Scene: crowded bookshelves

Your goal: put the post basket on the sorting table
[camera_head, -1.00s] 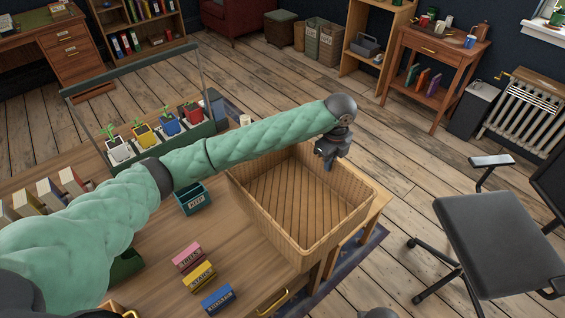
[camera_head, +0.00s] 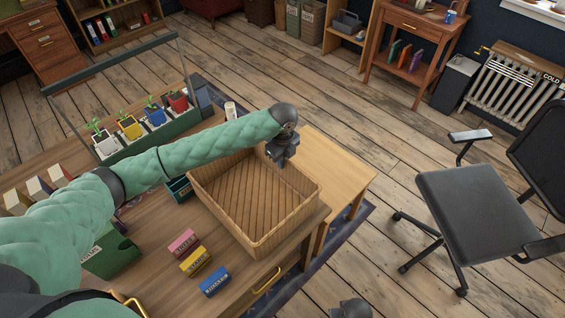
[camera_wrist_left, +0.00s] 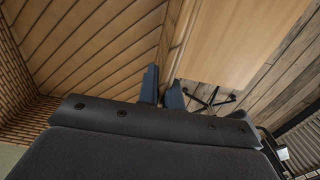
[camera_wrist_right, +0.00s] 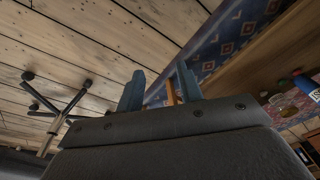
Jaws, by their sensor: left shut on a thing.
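The post basket (camera_head: 288,228) is a wide, shallow wicker tray in the head view, over the right end of the brown desk (camera_head: 150,255). I cannot tell whether it touches the desk top. My left gripper (camera_head: 282,160) is shut on its far right rim; the rim between the fingers also shows in the left wrist view (camera_wrist_left: 162,88). A lighter wooden table (camera_head: 345,178), which looks like the sorting table, stands against the desk's right end with a bare visible top. My right gripper (camera_wrist_right: 160,85) is open and empty above the floor and rug in its wrist view.
Pink (camera_head: 183,242), yellow (camera_head: 195,261) and blue (camera_head: 215,281) small boxes lie on the desk, near the basket's left. A teal box (camera_head: 180,189) and a planter with several potted plants (camera_head: 155,135) stand behind. A black office chair (camera_head: 475,205) stands on the right, with bare floor between.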

